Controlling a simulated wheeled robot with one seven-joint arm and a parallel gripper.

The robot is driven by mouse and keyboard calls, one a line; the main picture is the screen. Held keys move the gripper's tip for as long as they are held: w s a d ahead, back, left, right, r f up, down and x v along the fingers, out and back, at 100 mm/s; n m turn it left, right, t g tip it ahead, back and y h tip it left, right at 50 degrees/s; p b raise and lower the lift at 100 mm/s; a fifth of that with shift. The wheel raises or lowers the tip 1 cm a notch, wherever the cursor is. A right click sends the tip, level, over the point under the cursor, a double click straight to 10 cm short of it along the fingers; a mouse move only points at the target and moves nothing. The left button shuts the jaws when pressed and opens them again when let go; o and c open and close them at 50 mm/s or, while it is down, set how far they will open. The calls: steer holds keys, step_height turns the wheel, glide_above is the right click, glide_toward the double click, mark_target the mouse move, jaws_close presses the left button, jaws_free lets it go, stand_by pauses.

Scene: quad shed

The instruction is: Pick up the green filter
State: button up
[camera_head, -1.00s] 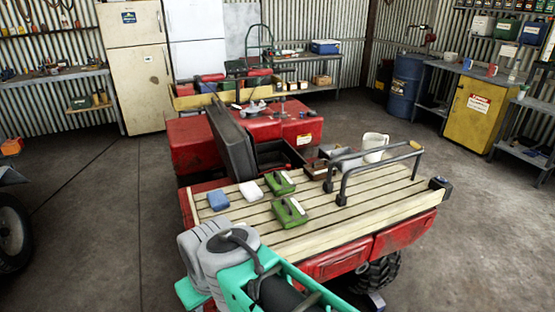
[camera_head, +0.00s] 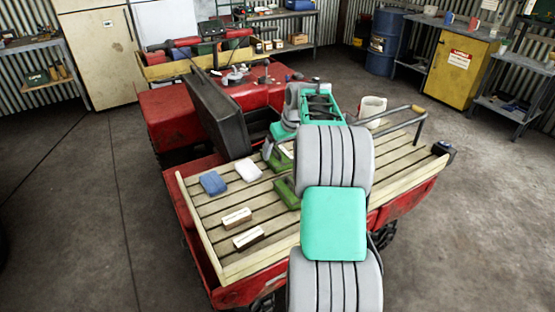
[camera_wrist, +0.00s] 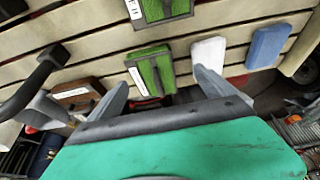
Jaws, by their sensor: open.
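The farther green block (camera_head: 278,156) also shows in the wrist view (camera_wrist: 152,72). The nearer green block (camera_head: 286,193), partly covered by my arm, is cut off at the top of the wrist view (camera_wrist: 160,8). My gripper (camera_wrist: 160,77) is open and empty, its fingers either side of the farther block in the picture. Contact cannot be told.
A white block (camera_head: 248,170) and a blue block (camera_head: 213,183) lie left of the green ones. Two labelled blocks (camera_head: 236,218) (camera_head: 248,238) lie nearer.

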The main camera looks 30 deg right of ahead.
mark_target(281, 158)
steer(key=shift+o, duration=0.3)
steer(key=x, duration=0.2)
steer(key=d+p+x, duration=0.1)
steer(key=x, duration=0.2)
steer(key=p+x, duration=0.1)
steer(key=x, duration=0.2)
steer(key=shift+w+d+f, duration=0.15)
steer(key=shift+w+d, duration=0.15)
steer(key=shift+d, duration=0.1)
steer(key=shift+c, duration=0.2)
steer(key=c, duration=1.3)
step_height(281, 158, up, 10)
steer(key=shift+r+b, duration=0.1)
steer(key=shift+b, duration=0.55)
